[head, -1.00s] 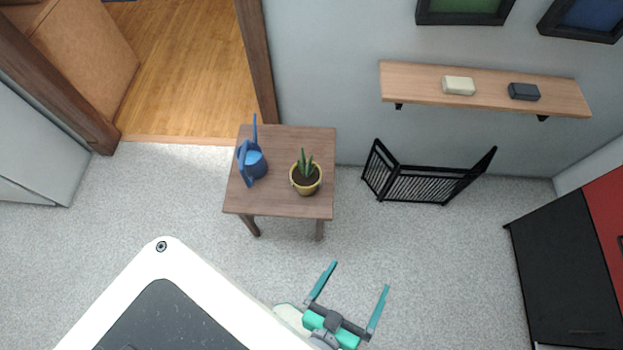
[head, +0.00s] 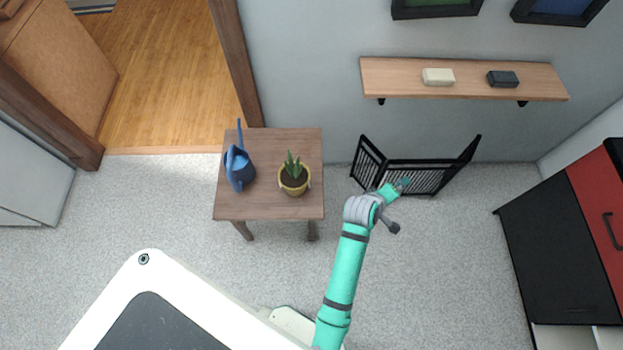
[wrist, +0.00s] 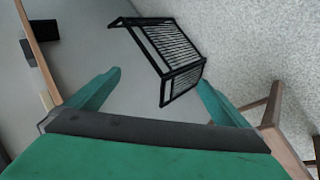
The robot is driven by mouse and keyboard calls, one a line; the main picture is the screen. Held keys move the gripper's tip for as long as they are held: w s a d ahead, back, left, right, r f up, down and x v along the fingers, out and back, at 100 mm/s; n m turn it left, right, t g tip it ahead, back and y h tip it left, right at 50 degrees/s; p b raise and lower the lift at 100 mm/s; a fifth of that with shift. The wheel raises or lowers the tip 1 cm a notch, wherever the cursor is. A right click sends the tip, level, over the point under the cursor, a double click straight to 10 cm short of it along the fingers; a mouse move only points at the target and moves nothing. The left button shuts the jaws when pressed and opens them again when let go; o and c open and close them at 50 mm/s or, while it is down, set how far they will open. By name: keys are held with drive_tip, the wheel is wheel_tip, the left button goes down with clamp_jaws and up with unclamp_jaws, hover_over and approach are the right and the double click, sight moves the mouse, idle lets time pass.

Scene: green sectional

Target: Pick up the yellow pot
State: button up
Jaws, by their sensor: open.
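The yellow pot (head: 293,188) holds a green spiky plant and dark soil. It stands upright on the small brown wooden table (head: 262,208), to the right of a blue watering can (head: 238,170). My gripper (head: 404,183) is to the right of the table in the head view, apart from the pot, in front of the black rack. In the wrist view my gripper (wrist: 162,80) has its two teal fingers spread wide with nothing between them. The pot does not show in the wrist view.
A black folding rack (head: 420,176) stands by the wall; it also shows between my fingers in the wrist view (wrist: 165,55). A wall shelf (head: 460,82) holds a pale block and a dark block. A black and red cabinet (head: 555,235) is at right.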

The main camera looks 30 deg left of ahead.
drive_tip(key=w+a+g, duration=0.2)
drive_tip(key=w+a, duration=0.1)
drive_tip(key=a, duration=0.4)
wheel_tip(320, 180, up, 4)
drive_tip(key=n+g+y, duration=0.2)
drive_tip(key=n+g, duration=0.3)
drive_tip(key=g, duration=0.1)
hover_over(294, 172)
drive_tip(key=shift+w+a+r, duration=0.15)
drive_tip(key=shift+w, duration=0.15)
drive_tip(key=shift+s+a+g, duration=0.2)
drive_tip(key=shift+a+g, duration=0.05)
drive_tip(key=shift+g, duration=0.05)
wheel_tip(294, 172, down, 5)
drive_tip(key=shift+r, duration=0.15)
drive_tip(key=shift+w+f, duration=0.15)
drive_tip(key=shift+f, duration=1.35)
drive_tip(key=shift+w+f, duration=0.15)
drive_tip(key=shift+f, duration=1.3)
drive_tip(key=c, duration=1.9)
drive_tip(key=shift+r, duration=0.1)
